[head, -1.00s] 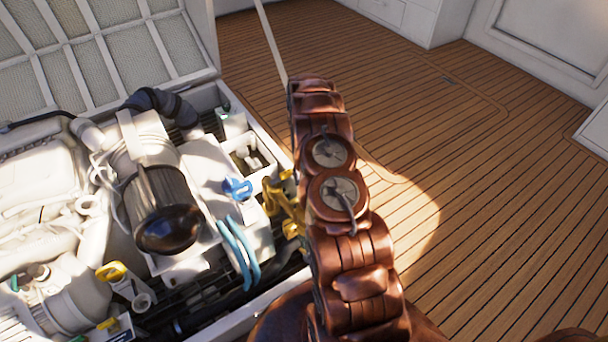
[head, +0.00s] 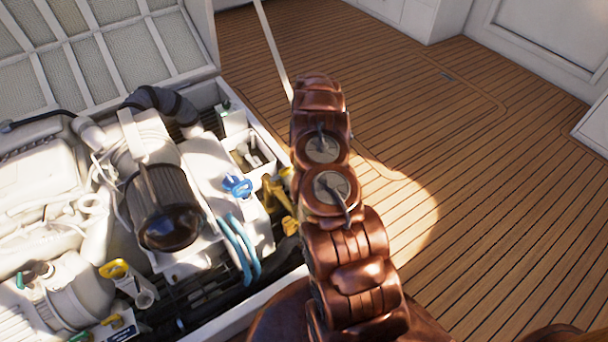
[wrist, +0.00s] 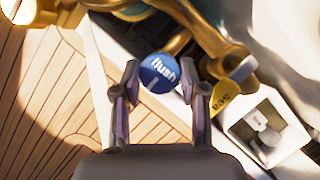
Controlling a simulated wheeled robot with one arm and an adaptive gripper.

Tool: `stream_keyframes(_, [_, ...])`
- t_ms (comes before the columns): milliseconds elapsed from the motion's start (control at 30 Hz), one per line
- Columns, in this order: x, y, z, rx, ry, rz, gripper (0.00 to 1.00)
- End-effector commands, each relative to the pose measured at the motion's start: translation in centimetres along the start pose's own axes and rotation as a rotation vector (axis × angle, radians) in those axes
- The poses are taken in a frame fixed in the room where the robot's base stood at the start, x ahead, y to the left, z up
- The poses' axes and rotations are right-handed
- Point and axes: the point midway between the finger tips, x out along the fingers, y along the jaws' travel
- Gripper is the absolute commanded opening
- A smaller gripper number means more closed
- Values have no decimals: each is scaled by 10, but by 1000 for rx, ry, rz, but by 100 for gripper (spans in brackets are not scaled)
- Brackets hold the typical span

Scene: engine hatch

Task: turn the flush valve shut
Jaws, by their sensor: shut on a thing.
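The flush valve shows in the wrist view as a round blue cap (wrist: 160,73) lettered "flush", beside brass pipework (wrist: 215,45). My gripper (wrist: 161,88) has one finger on each side of this cap and is shut on the flush valve. The exact contact at the fingertips is hard to make out. In the head view, brass fittings (head: 275,192) show at the hatch's right side, just left of my arm. My gripper and the blue cap are hidden there behind my arm.
A yellow tag (wrist: 225,95) sits right of the gripper, near an open white box (wrist: 268,130). In the head view, a blue handle (head: 237,186) and light-blue hoses (head: 240,248) lie left of the brass fittings. Wooden deck (head: 500,200) is clear to the right.

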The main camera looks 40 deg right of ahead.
Motion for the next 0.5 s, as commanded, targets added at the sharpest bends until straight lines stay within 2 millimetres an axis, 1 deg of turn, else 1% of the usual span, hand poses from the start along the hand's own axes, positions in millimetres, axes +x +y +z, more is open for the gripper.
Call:
stream_keyframes(67, [0,0,0,1,0,0,8])
stream_keyframes(100, [0,0,0,1,0,0,44])
stream_keyframes(333, [0,0,0,0,0,0,67])
stream_keyframes(500, [0,0,0,0,0,0,67])
